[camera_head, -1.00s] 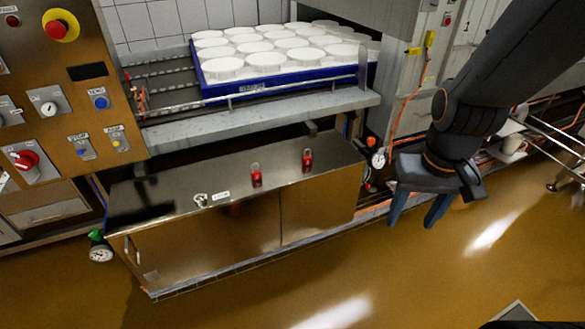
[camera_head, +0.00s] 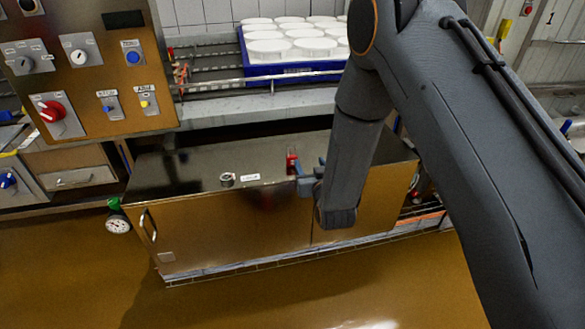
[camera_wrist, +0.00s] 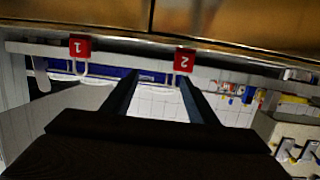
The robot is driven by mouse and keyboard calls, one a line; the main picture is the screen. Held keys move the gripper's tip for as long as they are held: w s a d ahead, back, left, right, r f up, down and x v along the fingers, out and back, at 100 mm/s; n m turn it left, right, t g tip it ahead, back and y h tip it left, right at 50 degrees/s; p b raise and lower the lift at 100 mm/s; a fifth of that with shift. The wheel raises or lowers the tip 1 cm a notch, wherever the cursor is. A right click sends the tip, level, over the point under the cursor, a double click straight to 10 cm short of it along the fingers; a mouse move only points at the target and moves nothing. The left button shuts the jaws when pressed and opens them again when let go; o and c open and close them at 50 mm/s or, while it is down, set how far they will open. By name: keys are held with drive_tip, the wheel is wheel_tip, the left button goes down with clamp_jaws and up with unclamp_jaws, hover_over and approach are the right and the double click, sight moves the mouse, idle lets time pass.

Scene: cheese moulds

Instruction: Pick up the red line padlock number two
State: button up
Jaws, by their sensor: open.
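Red padlock number two (camera_wrist: 184,60) shows its number in the upside-down wrist view, just beyond the right fingertip. In the head view it is most likely the red padlock (camera_head: 292,163) on the steel cabinet top, partly behind my gripper (camera_head: 307,179). My gripper (camera_wrist: 158,76) is open, with nothing between its fingers. Padlock two lies ahead of the fingers, off to the right of their gap in the wrist view. A red padlock number one (camera_wrist: 80,47) is farther left there; my arm seems to hide it in the head view.
The steel cabinet (camera_head: 240,228) stands below a shelf with a blue tray (camera_head: 256,72) of white moulds. A round metal fitting (camera_head: 227,180) and a white label sit on its top. A control panel (camera_head: 85,75) is at left. Floor in front is clear.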

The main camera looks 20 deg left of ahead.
sight(293, 159)
drive_tip(key=shift+n+t+y, duration=0.4)
drive_tip(key=shift+t+y, duration=0.1)
drive_tip(key=shift+y, duration=0.4)
drive_tip(key=a, duration=0.1)
drive_tip(key=a+f, duration=0.1)
drive_tip(key=a, duration=0.1)
drive_tip(key=a+f+b, duration=0.1)
drive_tip(key=a, duration=0.1)
drive_tip(key=shift+w+a+f, duration=0.1)
drive_tip(key=shift+a+f, duration=0.05)
drive_tip(key=shift+f, duration=0.1)
drive_tip(key=shift+x, duration=2.75)
drive_tip(key=shift+w+d+r, duration=0.1)
drive_tip(key=shift+d, duration=0.1)
drive_tip(key=c, duration=1.3)
drive_tip(key=shift+o, duration=0.2)
